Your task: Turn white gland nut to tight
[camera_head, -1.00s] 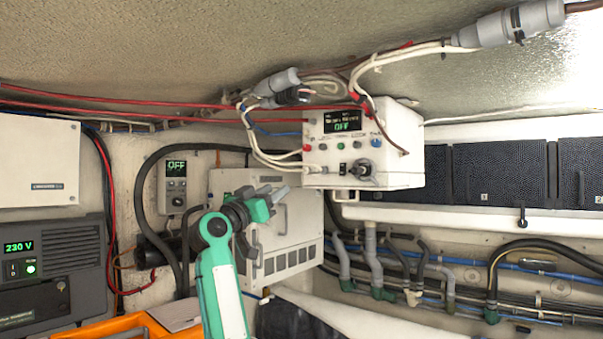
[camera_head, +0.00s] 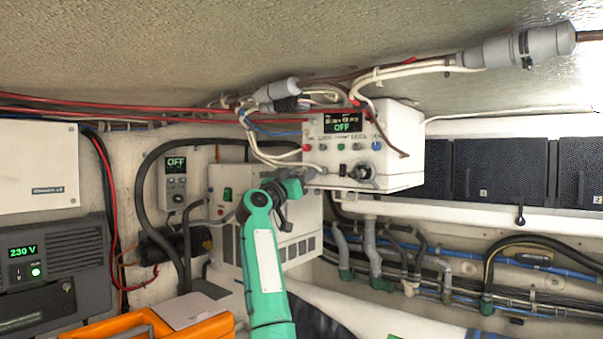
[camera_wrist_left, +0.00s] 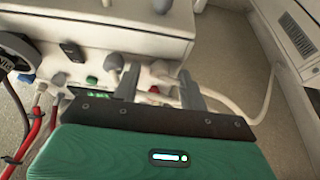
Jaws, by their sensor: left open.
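The white control box (camera_head: 405,150) hangs under the ceiling, its display reading OFF. My left gripper (camera_head: 318,177) is at the lower left corner of the box. In the left wrist view the two fingers of the left gripper (camera_wrist_left: 159,73) are apart. A small white fitting (camera_wrist_left: 160,69) shows between the fingertips, with a white cable (camera_wrist_left: 232,108) near it. It looks like the white gland nut, but its outline is partly hidden by the fingers. I cannot tell whether the fingers touch it. My right gripper is not in view.
White cables (camera_head: 262,150) loop down on the left of the box. A grey connector (camera_head: 515,47) hangs at upper right. A larger white cabinet (camera_head: 222,182) stands behind my left arm. An orange case (camera_head: 150,325) lies at lower left.

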